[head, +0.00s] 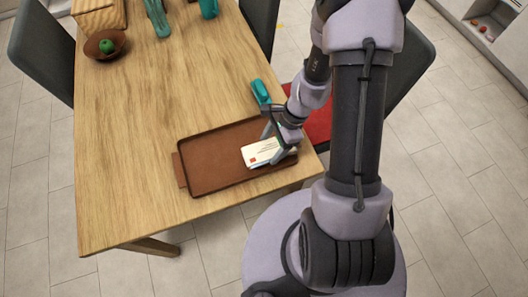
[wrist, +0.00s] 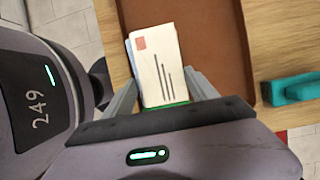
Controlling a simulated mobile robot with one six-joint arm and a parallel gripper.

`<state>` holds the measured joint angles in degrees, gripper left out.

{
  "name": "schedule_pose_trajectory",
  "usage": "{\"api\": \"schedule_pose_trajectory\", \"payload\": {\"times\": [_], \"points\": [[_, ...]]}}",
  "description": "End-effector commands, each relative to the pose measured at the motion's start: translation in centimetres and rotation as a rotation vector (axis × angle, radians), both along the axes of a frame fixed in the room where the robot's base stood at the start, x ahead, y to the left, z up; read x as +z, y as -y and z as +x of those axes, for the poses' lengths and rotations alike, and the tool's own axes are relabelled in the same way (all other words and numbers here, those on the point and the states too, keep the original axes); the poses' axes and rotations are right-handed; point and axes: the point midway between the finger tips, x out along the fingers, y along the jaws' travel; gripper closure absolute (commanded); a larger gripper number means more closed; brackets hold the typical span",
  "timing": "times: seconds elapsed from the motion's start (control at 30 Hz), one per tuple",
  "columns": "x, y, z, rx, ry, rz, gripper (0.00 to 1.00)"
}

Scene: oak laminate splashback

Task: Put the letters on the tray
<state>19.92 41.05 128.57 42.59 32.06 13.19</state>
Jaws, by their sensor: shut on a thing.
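The letters (head: 262,153) are a small white stack with a red stamp on the top envelope; a bluish edge shows beneath it in the wrist view (wrist: 158,65). My gripper (head: 281,142) is shut on the letters, with one finger on each side of them in the wrist view (wrist: 165,88). The brown tray (head: 212,165) lies on the table's near right part, and also shows in the wrist view (wrist: 222,40). The letters are over the tray's right end. I cannot tell whether they touch its floor.
A teal object (head: 261,92) lies just beyond the tray. A brown bowl (head: 92,48) with a green fruit, a wooden box (head: 97,14) and other teal items (head: 158,18) stand at the far end. The table's middle is clear. Dark chairs (head: 40,45) flank the table.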

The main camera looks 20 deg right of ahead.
Motion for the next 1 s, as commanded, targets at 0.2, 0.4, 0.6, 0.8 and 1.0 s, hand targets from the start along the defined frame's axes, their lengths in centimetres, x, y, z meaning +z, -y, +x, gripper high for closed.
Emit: {"api": "schedule_pose_trajectory", "payload": {"times": [0.2,0.4,0.6,0.8,1.0], "points": [[-1.9,-1.6,0.7,0.0,-0.001,0.001,0.76],[-3.7,-1.6,0.7,0.001,0.001,0.0,0.76],[-3.9,-1.5,0.7,0.002,0.001,0.0,0.76],[-3.8,-1.5,0.7,0.002,0.001,0.0,0.24],[-3.6,-1.5,0.7,0.002,0.001,0.001,0.24]]}}
